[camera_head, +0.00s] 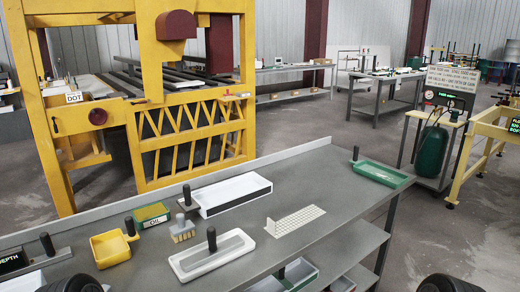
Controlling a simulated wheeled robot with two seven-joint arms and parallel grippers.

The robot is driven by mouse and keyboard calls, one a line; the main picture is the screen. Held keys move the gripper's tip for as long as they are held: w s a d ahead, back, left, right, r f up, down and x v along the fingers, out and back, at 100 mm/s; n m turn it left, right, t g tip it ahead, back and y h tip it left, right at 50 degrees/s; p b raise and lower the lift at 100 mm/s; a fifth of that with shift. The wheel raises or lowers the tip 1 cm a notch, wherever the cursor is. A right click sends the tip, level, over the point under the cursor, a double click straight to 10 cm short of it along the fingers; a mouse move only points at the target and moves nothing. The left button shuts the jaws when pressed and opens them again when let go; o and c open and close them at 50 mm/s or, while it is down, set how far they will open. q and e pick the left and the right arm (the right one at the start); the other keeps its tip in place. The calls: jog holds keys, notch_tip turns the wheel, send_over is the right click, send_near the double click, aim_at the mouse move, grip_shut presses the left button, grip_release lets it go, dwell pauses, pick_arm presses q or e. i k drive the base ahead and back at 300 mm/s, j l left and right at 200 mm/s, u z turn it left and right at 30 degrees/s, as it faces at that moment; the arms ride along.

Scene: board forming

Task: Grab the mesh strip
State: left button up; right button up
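The mesh strip (299,221) is a pale, flat, perforated piece with a small upright tab at its left end. It lies on the grey workbench (335,185), right of the middle of the head view. Nothing touches it from above. Dark rounded parts of my arms show at the bottom left and bottom right edges, well apart from the strip. No gripper fingers show, so neither gripper is in view.
Left of the strip are a long white tray (231,188), a white tray with a grey inside (211,257), a brush (181,229), a green block (152,214) and a yellow container (109,249). A green tray (379,173) sits far right. A yellow frame (152,80) stands behind.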

aim_at(277, 230)
jog(key=i+l, duration=0.15)
jog(key=l, duration=0.2)
jog(key=i+l, duration=0.15)
jog(key=l, duration=0.2)
jog(key=i+l, duration=0.1)
jog(key=l, duration=0.25)
jog(key=i+l, duration=0.15)
jog(key=l, duration=0.25)
jog(key=i+l, duration=0.15)
jog(key=l, duration=0.2)
jog(key=i+l, duration=0.15)
jog(key=l, duration=0.2)
jog(key=i+l, duration=0.1)
jog(key=l, duration=0.25)
